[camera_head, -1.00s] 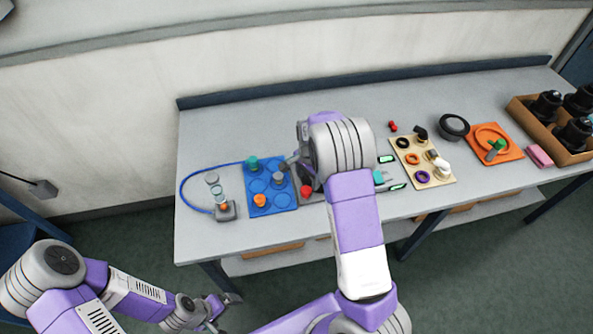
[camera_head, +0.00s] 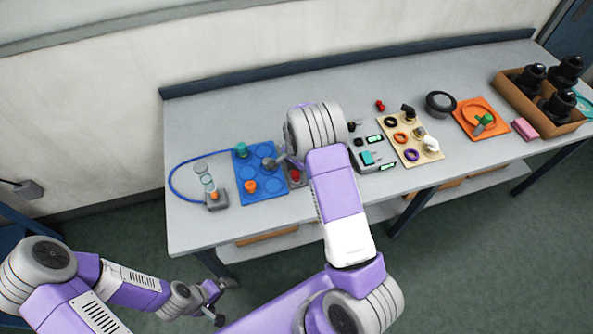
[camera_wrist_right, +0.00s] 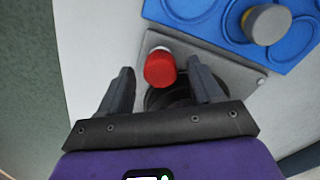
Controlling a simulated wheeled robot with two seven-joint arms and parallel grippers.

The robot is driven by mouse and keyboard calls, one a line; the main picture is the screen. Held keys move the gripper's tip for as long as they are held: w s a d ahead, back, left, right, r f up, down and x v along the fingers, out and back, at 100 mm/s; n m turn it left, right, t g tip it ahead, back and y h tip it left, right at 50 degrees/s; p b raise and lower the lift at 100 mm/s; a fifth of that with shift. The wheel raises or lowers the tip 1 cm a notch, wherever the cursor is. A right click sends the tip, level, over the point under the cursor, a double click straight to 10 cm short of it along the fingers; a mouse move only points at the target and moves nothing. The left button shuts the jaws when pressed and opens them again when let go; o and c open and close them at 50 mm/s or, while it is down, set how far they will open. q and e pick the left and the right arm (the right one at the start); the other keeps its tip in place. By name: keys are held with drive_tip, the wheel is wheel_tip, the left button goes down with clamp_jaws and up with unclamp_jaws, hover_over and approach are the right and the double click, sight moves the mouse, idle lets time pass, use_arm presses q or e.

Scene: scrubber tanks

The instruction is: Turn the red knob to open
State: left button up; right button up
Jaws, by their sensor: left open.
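The red knob (camera_head: 295,175) sits on a small grey base plate, right of the blue tray. In the right wrist view the red knob (camera_wrist_right: 160,70) shows as a red cylinder with a white end, beside a dark round part partly hidden by my gripper. My right gripper (camera_wrist_right: 162,78) is open, its two dark fingers apart with the knob between and just past their tips; I cannot tell whether they touch it. In the head view my right wrist partly covers this area. My left gripper (camera_head: 217,296) is open and empty, low in front of the table.
The blue tray (camera_head: 250,196) with several coloured-topped pieces is close left of the knob. A grey device (camera_head: 368,157), a beige tray (camera_head: 428,158), an orange board (camera_head: 497,130) and a cardboard box (camera_head: 540,115) stand to the right. The table's back strip is clear.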

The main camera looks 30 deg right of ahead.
drive_tip(key=c, duration=1)
drive_tip(key=n+b, duration=0.1)
drive_tip(key=n, duration=0.1)
drive_tip(key=shift+n, duration=0.4)
drive_tip(key=n+b, duration=0.2)
drive_tip(key=n, duration=0.2)
drive_tip(key=shift+n, duration=0.3)
drive_tip(key=n+b, duration=0.1)
drive_tip(key=n, duration=0.2)
drive_tip(key=shift+n+b, duration=0.3)
drive_tip(key=shift+n, duration=1.4)
drive_tip(key=o, duration=1)
